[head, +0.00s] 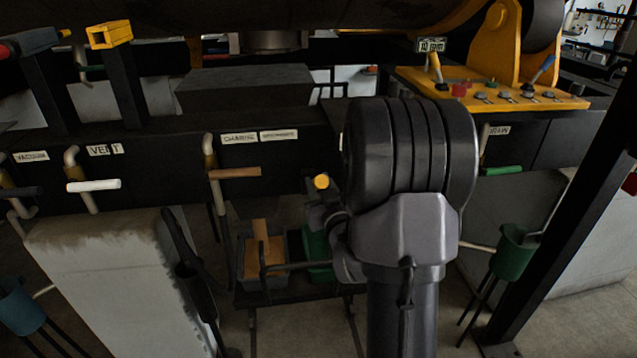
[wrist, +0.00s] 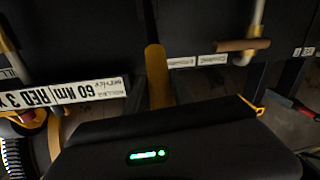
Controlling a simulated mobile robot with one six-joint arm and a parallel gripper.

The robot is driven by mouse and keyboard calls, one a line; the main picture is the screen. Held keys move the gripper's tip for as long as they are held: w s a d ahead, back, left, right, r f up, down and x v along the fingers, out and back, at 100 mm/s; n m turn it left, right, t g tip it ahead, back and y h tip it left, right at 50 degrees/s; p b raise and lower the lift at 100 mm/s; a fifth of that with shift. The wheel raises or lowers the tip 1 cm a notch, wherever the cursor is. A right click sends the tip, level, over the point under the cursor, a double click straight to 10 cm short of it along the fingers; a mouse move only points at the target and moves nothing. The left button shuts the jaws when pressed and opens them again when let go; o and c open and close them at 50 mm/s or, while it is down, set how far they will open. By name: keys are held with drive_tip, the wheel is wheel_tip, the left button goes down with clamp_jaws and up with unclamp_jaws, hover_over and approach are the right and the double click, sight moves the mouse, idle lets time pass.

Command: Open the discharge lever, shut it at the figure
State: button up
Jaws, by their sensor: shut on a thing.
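The discharge lever, as I take it, shows in the head view as a round yellow handle end (head: 321,181) beside my arm. In the wrist view it is a yellow bar (wrist: 157,78) running down behind a dark body. My gripper (head: 323,203) is shut on this handle; its fingertips are mostly hidden in both views. A pale label (head: 279,135) beside the CHARGE label (head: 239,138) is too small to read surely. A brown stream (head: 259,232) shows above a grey tray (head: 250,262) with brown contents.
A brown-handled lever (head: 235,173) hangs left of my gripper, a white-handled one (head: 93,185) further left. A green-handled lever (head: 502,170) is at right. A yellow control panel (head: 490,93) stands behind my arm. A green bucket (head: 513,250) and dark post (head: 560,190) stand at right.

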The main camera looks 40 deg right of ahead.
clamp_jaws()
drive_tip(key=shift+r, duration=0.1)
idle(1.0)
